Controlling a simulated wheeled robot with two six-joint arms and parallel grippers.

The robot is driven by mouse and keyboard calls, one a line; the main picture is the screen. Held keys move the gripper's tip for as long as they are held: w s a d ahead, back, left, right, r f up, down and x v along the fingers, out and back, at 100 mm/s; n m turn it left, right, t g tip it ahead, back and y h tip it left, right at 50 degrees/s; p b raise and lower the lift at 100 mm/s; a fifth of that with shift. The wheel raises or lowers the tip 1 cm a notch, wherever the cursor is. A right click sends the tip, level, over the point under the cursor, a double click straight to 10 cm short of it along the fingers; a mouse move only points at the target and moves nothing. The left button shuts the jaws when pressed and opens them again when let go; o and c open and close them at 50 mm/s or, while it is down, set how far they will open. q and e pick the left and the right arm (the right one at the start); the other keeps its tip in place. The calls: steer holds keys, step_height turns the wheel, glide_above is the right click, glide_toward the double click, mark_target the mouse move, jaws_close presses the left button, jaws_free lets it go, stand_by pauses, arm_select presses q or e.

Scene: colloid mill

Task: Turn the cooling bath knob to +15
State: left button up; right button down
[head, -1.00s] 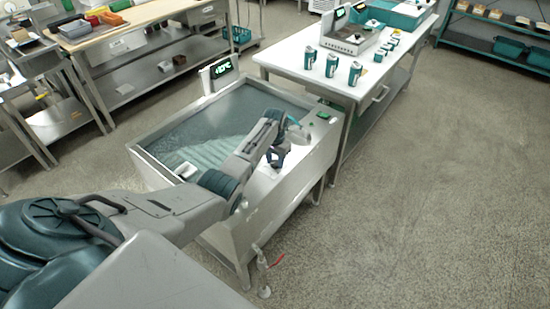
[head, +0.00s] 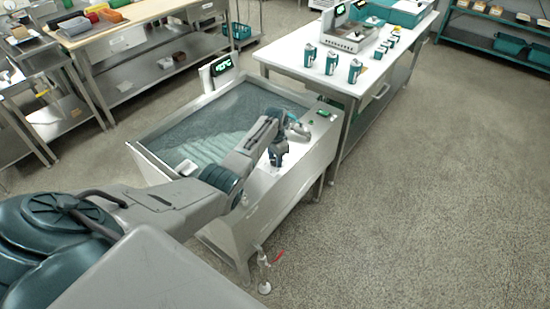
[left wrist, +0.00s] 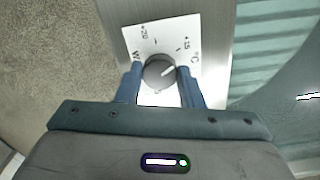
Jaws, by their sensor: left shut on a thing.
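The cooling bath (head: 290,182) is a steel tank of bluish liquid in the middle of the head view. Its small display (head: 222,65) shows green digits, too small to read surely. My left gripper (head: 277,162) points down at the bath's near rim, hiding the knob there. In the left wrist view the dark round knob (left wrist: 157,70) sits between the fingertips of my left gripper (left wrist: 160,78), which is shut on it. The +20 mark is at upper left.
A white-topped table (head: 290,58) with several cans and a small device stands behind the bath on the right. A wooden-topped bench (head: 130,22) with bins is at the back left. The floor (head: 430,200) on the right is clear.

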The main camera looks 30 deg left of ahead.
arm_select(q)
steer(key=o, duration=1)
steer(key=shift+r, duration=0.1)
step_height(320, 180, up, 11)
steer(key=b, duration=0.1)
steer(key=shift+f, duration=0.25)
